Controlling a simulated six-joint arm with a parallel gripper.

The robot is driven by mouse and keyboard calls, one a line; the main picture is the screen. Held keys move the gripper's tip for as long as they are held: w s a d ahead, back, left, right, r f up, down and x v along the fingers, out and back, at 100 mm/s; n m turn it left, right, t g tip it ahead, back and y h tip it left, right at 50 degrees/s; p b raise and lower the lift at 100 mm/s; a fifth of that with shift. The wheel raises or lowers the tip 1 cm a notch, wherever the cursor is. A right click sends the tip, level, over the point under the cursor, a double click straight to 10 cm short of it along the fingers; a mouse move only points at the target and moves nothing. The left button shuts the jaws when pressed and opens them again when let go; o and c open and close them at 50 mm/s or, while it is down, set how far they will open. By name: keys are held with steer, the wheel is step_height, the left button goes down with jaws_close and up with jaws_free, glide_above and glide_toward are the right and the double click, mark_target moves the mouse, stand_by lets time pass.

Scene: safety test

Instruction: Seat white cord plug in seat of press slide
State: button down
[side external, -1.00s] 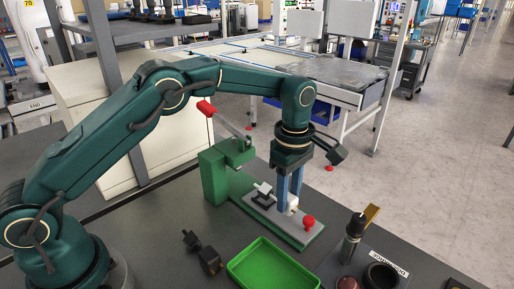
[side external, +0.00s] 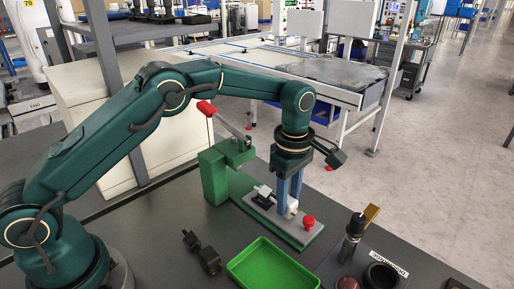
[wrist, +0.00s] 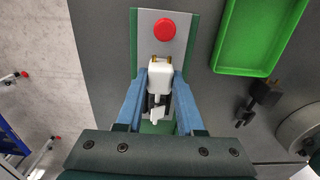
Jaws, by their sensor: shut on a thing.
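My gripper (side external: 289,207) is shut on the white cord plug (wrist: 160,73), with a blue finger on each side. The plug's brass prongs point toward the red knob (wrist: 165,28) in the wrist view. It is low over the grey plate of the press slide (side external: 306,232); whether it touches the plate is unclear. A black part with a white piece (wrist: 155,107) shows behind the plug between my fingers. The seat is hard to make out behind the plug and fingers. The green press (side external: 213,177) stands left of my gripper, its red-handled lever (side external: 207,108) raised.
An empty green tray (side external: 272,265) lies in front of the press. Black parts (side external: 205,253) lie left of the tray. A dark upright tool (side external: 352,238) and a black round cup (side external: 382,275) stand to the right. The bench between press and tray is clear.

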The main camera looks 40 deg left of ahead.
steer(key=shift+f, duration=0.25)
steer(key=shift+c, duration=0.2)
jaws_free()
steer(key=shift+r, duration=3.5)
